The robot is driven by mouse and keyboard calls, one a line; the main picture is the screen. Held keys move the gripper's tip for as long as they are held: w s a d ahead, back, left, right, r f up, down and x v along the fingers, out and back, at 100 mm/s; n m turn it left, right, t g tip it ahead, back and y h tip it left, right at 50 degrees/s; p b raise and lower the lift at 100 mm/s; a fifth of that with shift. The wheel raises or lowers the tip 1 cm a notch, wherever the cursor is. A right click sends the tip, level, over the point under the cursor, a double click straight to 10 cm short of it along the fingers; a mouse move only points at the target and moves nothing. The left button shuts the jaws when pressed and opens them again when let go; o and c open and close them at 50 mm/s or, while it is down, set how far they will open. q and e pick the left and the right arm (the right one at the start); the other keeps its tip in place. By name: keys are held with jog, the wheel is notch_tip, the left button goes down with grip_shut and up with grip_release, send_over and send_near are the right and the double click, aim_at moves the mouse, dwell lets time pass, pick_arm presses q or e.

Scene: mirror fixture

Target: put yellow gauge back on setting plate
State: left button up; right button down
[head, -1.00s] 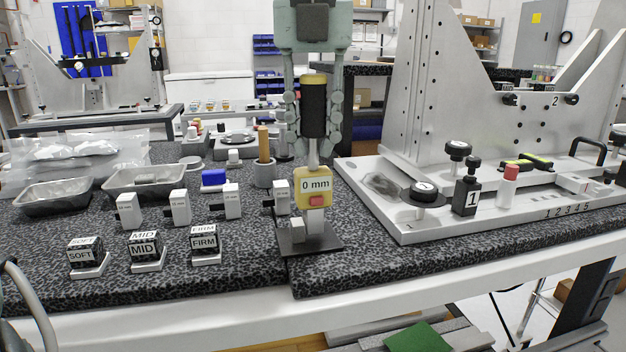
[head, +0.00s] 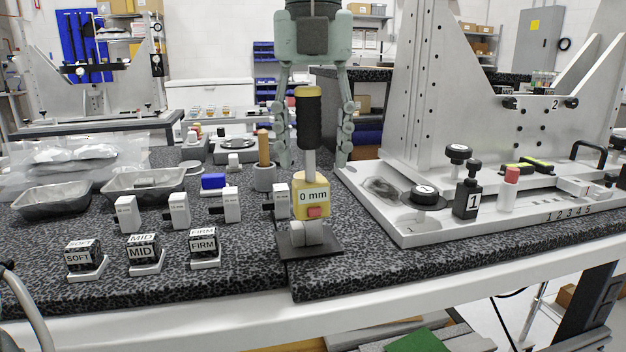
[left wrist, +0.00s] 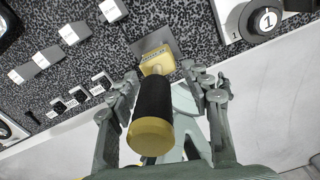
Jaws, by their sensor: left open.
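The yellow gauge (head: 312,194) has a yellow body marked "0 mm", a red button, a steel stem and a black handle with a yellow cap. It stands upright on the dark setting plate (head: 328,250) near the front edge of the table. My left gripper (head: 313,150) is open above and around the handle, a finger on each side with a gap. In the left wrist view, the gauge (left wrist: 153,110) points away between the open fingers, and part of the setting plate (left wrist: 165,40) shows beyond it. My right gripper is not in view.
A white fixture base (head: 415,228) with numbered knobs stands close on the right. SOFT, MID and FIRM blocks (head: 144,250) and several small white-grey blocks stand left. A grey cup (head: 264,178) with a wooden handle is behind the gauge.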

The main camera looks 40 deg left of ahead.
pick_arm(q)
notch_tip(320, 180, up, 12)
dwell(0.6)
dwell(0.5)
